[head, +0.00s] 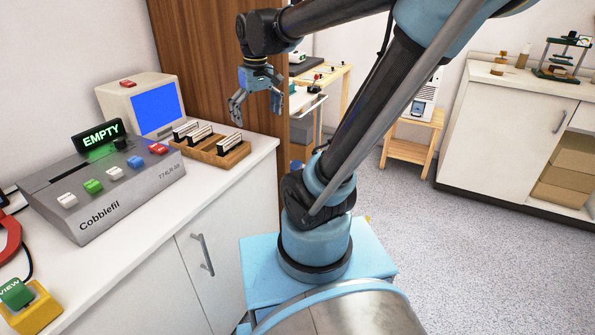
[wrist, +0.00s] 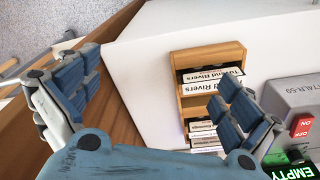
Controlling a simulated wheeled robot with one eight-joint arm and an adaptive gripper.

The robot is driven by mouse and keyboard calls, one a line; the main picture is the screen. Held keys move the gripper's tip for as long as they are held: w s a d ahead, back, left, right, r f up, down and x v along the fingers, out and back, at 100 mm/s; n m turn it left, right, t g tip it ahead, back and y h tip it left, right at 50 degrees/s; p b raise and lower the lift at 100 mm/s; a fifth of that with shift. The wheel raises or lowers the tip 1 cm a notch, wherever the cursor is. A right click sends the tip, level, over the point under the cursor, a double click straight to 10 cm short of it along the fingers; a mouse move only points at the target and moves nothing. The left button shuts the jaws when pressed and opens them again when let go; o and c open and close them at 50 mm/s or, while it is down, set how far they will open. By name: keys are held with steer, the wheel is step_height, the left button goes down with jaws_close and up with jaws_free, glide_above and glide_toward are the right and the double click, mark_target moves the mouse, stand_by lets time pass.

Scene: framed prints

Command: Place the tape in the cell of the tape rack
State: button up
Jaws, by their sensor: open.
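The wooden tape rack (head: 222,161) sits on the white counter near its right end. It holds several upright tapes. In the head view one tape (head: 230,142) stands at the right, apart from the others (head: 192,132) toward the left, with a bare stretch between. In the wrist view the rack (wrist: 209,56) is partly covered by my right finger. A tape label (wrist: 209,76) there reads "Toland Rivers". My gripper (head: 256,114) is open and empty, above and beyond the rack's right end. In the wrist view its fingers (wrist: 155,97) are spread wide, with counter between them.
A grey Cobblefil machine (head: 118,188) with coloured buttons and a lit "EMPTY" sign (head: 100,136) stands left of the rack. A monitor (head: 148,105) stands behind. A tall brown wooden panel (head: 195,60) rises behind the counter. A yellow-based button box (head: 35,308) lies front left.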

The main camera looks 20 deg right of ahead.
steer(key=s+d+f+m+t, duration=0.1)
steer(key=s+d+f+m, duration=0.3)
steer(key=s+d+f, duration=0.5)
steer(key=s+f, duration=0.3)
steer(key=f, duration=0.1)
steer(key=shift+s+d+f, duration=0.15)
steer(key=shift+s+d, duration=0.1)
steer(key=shift+s, duration=0.15)
